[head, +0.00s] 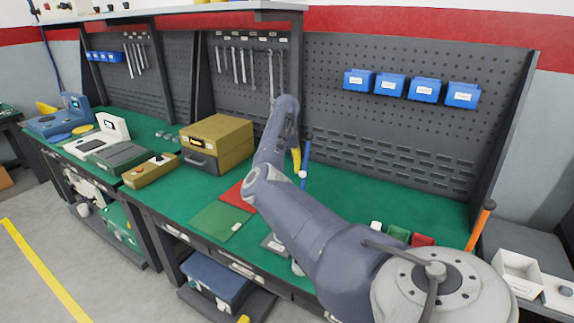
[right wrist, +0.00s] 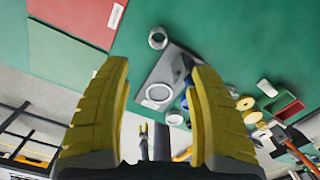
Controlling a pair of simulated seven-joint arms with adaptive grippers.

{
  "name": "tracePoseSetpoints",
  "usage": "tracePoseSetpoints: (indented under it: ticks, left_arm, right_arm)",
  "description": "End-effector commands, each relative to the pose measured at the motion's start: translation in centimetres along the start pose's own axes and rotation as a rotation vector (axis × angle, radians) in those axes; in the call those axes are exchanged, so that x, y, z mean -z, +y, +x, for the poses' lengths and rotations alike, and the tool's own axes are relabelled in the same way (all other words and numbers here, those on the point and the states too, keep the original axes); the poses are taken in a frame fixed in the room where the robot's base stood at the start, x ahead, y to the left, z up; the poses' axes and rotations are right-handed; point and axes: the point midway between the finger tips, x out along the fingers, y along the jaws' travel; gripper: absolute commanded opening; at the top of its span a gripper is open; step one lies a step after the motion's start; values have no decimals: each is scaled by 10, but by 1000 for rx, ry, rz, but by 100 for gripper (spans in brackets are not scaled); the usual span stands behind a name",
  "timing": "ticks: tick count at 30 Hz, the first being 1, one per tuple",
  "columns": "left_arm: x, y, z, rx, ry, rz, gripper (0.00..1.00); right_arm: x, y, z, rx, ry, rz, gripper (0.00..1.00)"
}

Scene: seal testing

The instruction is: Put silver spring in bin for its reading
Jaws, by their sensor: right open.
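My right gripper (head: 296,158) hangs over the green bench, partly hidden by my own arm in the head view. In the right wrist view its yellow fingers (right wrist: 160,105) are apart with nothing gripped. Beyond them is a grey plate (right wrist: 150,74) with a silver ring (right wrist: 158,95) and a small grey upright part. Another silver ring (right wrist: 158,38) lies at the plate's far edge. I cannot tell which of these is the silver spring. A small green bin (head: 398,233) and a red bin (head: 422,240) stand at the bench's right. My left gripper is not in view.
A red mat (head: 236,195) and a green mat (head: 220,220) lie left of my arm. A yellow box (head: 217,140) and instruments stand farther left. Labelled blue bins (head: 425,89) hang on the pegboard. An orange-handled tool (head: 480,224) stands at right.

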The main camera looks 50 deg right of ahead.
Motion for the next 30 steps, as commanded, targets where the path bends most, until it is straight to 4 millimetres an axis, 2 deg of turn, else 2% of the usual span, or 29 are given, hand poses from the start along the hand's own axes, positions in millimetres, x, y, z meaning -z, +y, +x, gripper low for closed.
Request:
tracePoseSetpoints:
  ticks: [12,18,30]
  left_arm:
    - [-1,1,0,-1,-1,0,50]
    - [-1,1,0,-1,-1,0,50]
    - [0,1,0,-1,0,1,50]
  right_arm:
    - [1,1,72,-6,5,0,61]
    - [1,1,101,-5,3,1,61]
    - [2,2,124,-5,3,1,61]
